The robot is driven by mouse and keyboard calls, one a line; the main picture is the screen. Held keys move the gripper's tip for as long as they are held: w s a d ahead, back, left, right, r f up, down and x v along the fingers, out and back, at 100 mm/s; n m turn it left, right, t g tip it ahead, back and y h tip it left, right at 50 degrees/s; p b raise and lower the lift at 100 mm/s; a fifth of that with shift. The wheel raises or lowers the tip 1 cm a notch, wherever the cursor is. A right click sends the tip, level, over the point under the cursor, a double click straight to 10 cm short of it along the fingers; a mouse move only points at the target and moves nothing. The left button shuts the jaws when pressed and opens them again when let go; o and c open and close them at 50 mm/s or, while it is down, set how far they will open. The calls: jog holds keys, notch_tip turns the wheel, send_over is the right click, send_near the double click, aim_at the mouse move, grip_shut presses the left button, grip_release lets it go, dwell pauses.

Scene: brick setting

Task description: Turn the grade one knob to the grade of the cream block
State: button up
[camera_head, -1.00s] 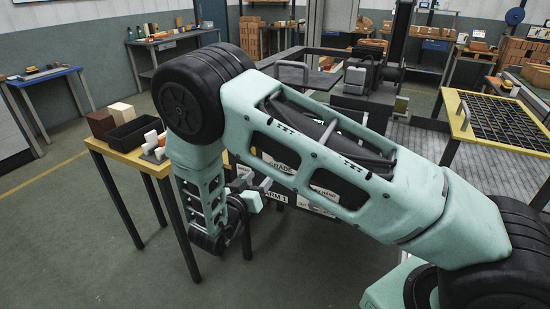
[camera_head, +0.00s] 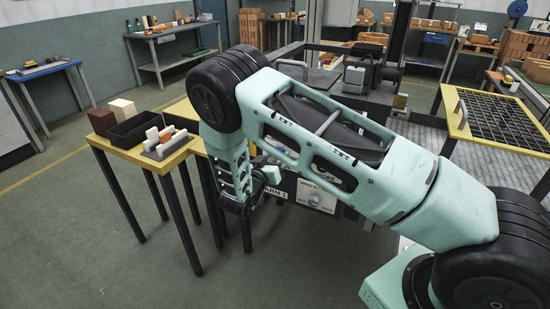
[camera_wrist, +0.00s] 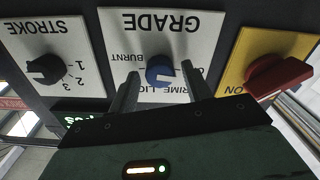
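In the wrist view the writing is upside down. The blue grade knob (camera_wrist: 159,72) sits on a white panel marked GRADE (camera_wrist: 198,45), with BURNT readable and other labels partly covered. My gripper (camera_wrist: 160,80) is open, one finger on each side of the knob. I cannot tell whether the fingers touch it, nor where it points. In the head view the cream block (camera_head: 122,108) stands at the back of a yellow-topped table (camera_head: 180,157), beside a brown block (camera_head: 101,120). My gripper is largely hidden by my arm there.
The black stroke knob (camera_wrist: 46,69) and a red handle (camera_wrist: 277,76) on a yellow panel flank the grade panel. On the yellow-topped table are a black tray (camera_head: 136,131) and a grey holder with white and orange pieces (camera_head: 167,145). Green floor lies in front.

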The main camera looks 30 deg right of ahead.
jog(key=c, duration=0.7)
jog(key=shift+m+b, duration=0.3)
jog(key=shift+b, duration=0.05)
jog(key=m+b, duration=2.1)
jog(key=b, duration=0.7)
jog(key=shift+f, duration=0.2)
jog(key=shift+r+b, duration=0.1)
jog(key=shift+b, duration=0.2)
jog(key=o, duration=0.9)
